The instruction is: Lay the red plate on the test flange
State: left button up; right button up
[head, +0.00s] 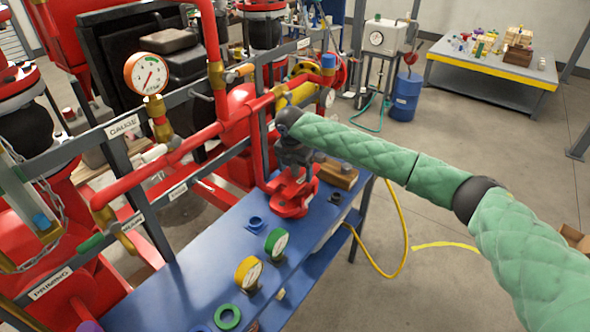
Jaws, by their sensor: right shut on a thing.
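My right gripper (297,172) is at the end of the green-sleeved arm, pointing down over the far part of the blue bench. It is shut on the red plate (285,187). The plate is low, right over a red flange-like piece (292,210) on the bench, which I take for the test flange. The gripper and plate hide much of this piece. I cannot tell whether plate and flange touch or are lined up. My left gripper is not in view.
The blue bench (190,290) carries a green gauge (276,243), a yellow gauge (248,272), a green ring (228,317), a blue ring (256,223) and a wooden block (338,174). Red pipework with a gauge (147,73) lines the left. A yellow hose (402,240) hangs to the right.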

jog(key=shift+f+b, duration=0.45)
jog(key=shift+f, duration=1.65)
dwell(0.8)
jog(key=o, duration=1.3)
